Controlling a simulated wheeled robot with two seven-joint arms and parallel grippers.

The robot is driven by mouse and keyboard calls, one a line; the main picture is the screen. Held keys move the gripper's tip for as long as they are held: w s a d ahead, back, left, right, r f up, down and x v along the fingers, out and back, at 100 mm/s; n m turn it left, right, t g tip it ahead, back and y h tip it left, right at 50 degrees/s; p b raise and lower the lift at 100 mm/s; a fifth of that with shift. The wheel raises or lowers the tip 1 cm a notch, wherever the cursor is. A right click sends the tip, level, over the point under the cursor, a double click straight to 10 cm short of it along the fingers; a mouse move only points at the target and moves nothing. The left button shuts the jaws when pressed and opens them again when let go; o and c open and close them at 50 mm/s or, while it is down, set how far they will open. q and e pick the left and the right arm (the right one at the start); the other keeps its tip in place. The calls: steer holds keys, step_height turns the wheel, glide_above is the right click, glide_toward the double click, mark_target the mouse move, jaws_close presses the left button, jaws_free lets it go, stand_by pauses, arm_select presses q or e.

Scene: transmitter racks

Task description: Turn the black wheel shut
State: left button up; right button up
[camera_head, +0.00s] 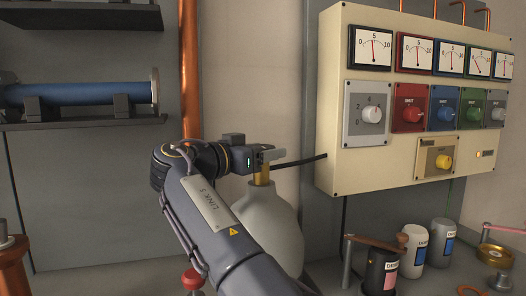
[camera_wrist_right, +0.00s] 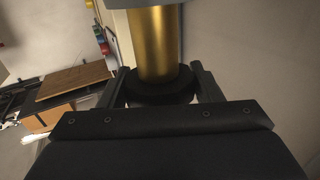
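My right gripper (camera_head: 272,157) is at the brass neck (camera_head: 261,175) on top of a pale grey rounded vessel (camera_head: 268,222). In the right wrist view the brass cylinder (camera_wrist_right: 156,45) stands upright in the picture. A black round piece (camera_wrist_right: 160,92), probably the wheel, sits at its lower end. My right gripper's two fingers (camera_wrist_right: 160,80) stand apart, one on each side of this black piece. I cannot tell whether they press on it. The black wheel cannot be made out in the head view. My left gripper is not in view.
A copper pipe (camera_head: 189,80) rises behind my arm. A shelf (camera_head: 80,123) with a blue tube is left.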

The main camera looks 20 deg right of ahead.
steer(key=o, duration=0.4)
steer(key=v, duration=0.8)
steer(key=shift+f, duration=0.1)
